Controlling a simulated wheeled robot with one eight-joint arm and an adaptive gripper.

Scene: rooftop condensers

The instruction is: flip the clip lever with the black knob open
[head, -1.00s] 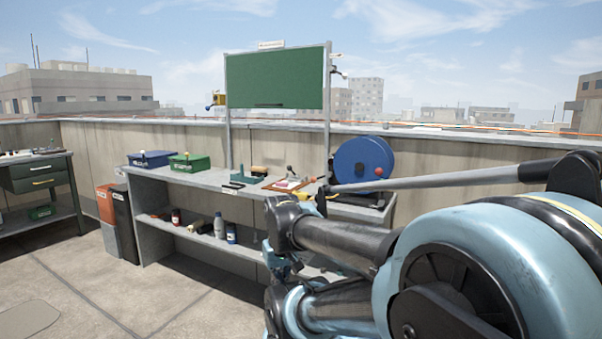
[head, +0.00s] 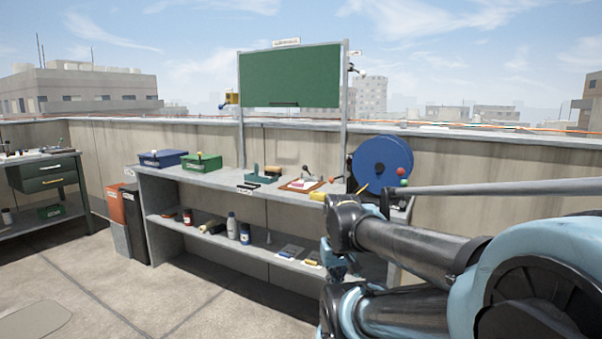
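Small fittings stick out from the right post of the green board (head: 290,80). One dark lever-like piece (head: 355,69) may be the clip lever with the black knob, but it is too small to tell its knob or position. A small clamp-like device with a lever stands on a brown-edged board (head: 300,186) on the bench; its knob looks dark or reddish. My arm reaches in from the right, well in front of the bench in the picture. My gripper cannot be made out.
A long grey bench (head: 222,178) with a lower shelf stands along the parapet. On it are a blue box (head: 163,159), a green box (head: 202,163) and a large blue reel (head: 382,163). Bins (head: 131,222) stand at its left end. The floor at front left is clear.

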